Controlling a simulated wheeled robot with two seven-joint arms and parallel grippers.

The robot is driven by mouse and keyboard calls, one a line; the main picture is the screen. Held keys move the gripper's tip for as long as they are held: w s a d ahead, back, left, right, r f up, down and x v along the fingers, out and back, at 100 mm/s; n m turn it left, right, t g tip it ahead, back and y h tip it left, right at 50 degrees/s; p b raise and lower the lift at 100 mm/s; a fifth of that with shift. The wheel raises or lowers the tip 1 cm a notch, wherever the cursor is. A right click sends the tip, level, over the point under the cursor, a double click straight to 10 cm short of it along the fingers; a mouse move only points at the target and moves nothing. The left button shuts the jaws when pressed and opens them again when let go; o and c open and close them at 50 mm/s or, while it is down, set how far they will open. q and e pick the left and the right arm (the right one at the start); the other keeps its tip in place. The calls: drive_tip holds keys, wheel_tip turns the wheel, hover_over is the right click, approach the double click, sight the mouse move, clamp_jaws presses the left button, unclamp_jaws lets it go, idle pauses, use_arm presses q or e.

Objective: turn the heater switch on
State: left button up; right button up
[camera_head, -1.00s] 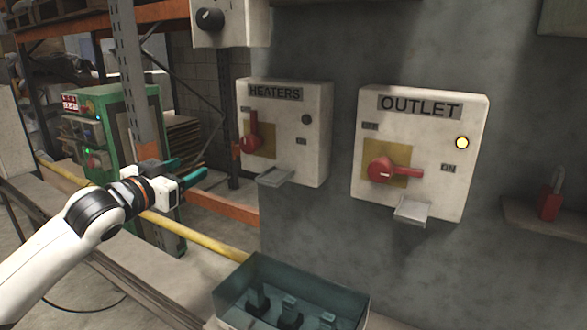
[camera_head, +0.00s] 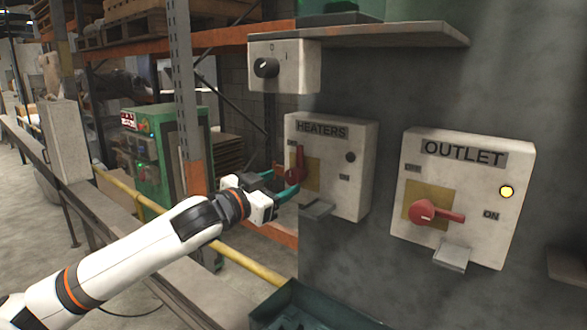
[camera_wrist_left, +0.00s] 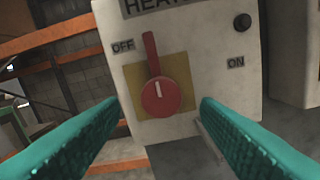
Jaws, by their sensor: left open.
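The heaters box (camera_head: 348,170) is a pale panel on the grey wall, with a red rotary switch (camera_head: 296,166) on a yellow plate. In the left wrist view the red switch (camera_wrist_left: 160,92) has its handle pointing up, beside the OFF label (camera_wrist_left: 123,46). The ON label (camera_wrist_left: 236,63) is to its right, and the round lamp (camera_wrist_left: 242,21) above that is dark. My left gripper (camera_head: 284,188) is open in front of the switch. Its two teal fingers (camera_wrist_left: 150,125) are spread to the left and right below the knob, with nothing clearly held. My right gripper is not in view.
The outlet box (camera_head: 468,185) stands to the right, its red handle turned right and its lamp lit yellow. Small ledges (camera_head: 317,208) jut below the boxes. A dark-dial box (camera_head: 284,66) hangs above, under a shelf. A teal bin (camera_head: 305,308) is below.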

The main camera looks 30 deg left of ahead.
sight(290, 178)
use_arm(q)
drive_tip(key=w, duration=0.1)
drive_tip(key=w+p, duration=0.1)
drive_tip(key=w, duration=0.2)
drive_tip(key=shift+w+d+r+p, duration=0.15)
drive_tip(key=shift+w+d+p, duration=0.1)
drive_tip(key=shift+w+p, duration=0.15)
drive_tip(key=shift+w, duration=0.35)
drive_tip(key=c, duration=1)
